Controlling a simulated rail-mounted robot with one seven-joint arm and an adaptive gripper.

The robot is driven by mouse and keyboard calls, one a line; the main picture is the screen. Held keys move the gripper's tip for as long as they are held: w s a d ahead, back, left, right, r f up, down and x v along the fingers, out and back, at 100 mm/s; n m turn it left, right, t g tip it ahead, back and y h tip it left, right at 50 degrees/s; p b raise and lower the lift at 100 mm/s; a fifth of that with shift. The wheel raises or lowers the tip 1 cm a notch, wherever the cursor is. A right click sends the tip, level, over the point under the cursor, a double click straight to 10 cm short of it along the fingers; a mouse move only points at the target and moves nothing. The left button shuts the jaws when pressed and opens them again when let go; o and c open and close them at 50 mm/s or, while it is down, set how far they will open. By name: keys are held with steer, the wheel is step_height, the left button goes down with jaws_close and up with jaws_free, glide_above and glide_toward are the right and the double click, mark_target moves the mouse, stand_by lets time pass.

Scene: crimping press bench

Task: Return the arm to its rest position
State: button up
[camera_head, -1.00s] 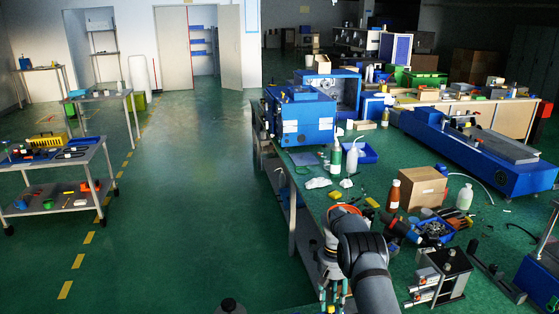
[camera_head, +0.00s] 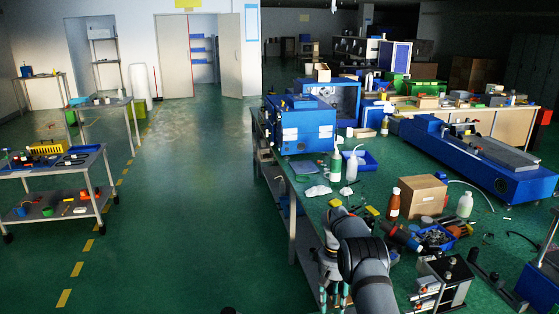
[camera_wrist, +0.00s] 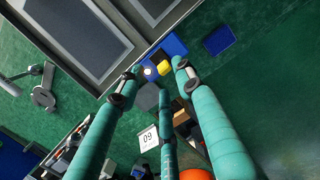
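My arm rises at the bottom middle of the head view, in front of the near left edge of the green-topped bench (camera_head: 312,222). My gripper (camera_head: 336,297) hangs at that edge, partly hidden by the arm and cut by the frame. In the wrist view my gripper (camera_wrist: 155,80) shows teal fingers spread apart, with nothing visibly held between them. Small yellow, blue and dark items appear beyond the fingertips, apart from them as far as I can tell.
A cardboard box (camera_head: 420,196), a brown bottle (camera_head: 393,204) and a blue parts bin (camera_head: 436,238) stand right of the arm. The green floor (camera_head: 190,210) between bench and cart (camera_head: 62,172) is clear.

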steer(key=f, duration=0.4)
steer(key=shift+s+f, duration=0.35)
steer(key=shift+f, duration=0.05)
steer(key=shift+s+d+r+t+p, duration=0.15)
steer(key=shift+s+t+p, duration=0.1)
steer(key=shift+t+p, duration=0.3)
steer(key=shift+s+f+t+y+p, duration=0.1)
steer(key=shift+f+t+y+p, duration=0.15)
steer(key=shift+t, duration=0.2)
